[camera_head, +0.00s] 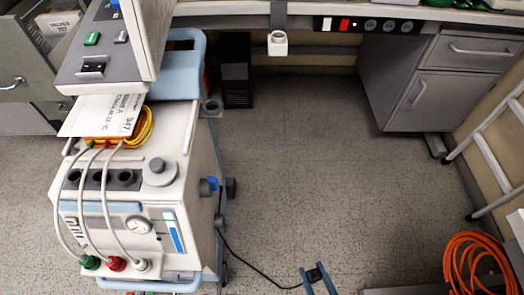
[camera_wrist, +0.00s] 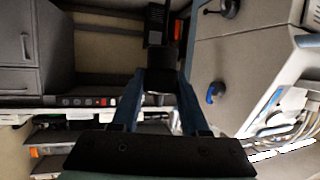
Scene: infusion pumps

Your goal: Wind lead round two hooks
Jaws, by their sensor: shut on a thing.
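My gripper (camera_head: 319,279) is at the bottom of the head view, its two blue fingers shut on the black plug (camera_head: 317,273) of the lead. The lead (camera_head: 258,268) is a thin black cable running from the plug along low to the right side of the white machine (camera_head: 130,215). The wrist view shows my gripper (camera_wrist: 161,82) with the dark plug (camera_wrist: 160,73) between the fingertips. A dark hook-like part (camera_wrist: 228,9) and a blue knob (camera_wrist: 214,92) stick out from the machine's side. I cannot tell surely which parts are the two hooks. No turn of lead shows around them.
A dark box (camera_head: 236,82) stands on the floor behind the machine. A grey cabinet (camera_head: 445,80) and a ladder (camera_head: 495,150) are at the right. An orange hose coil (camera_head: 475,262) lies at the lower right. The middle floor is clear.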

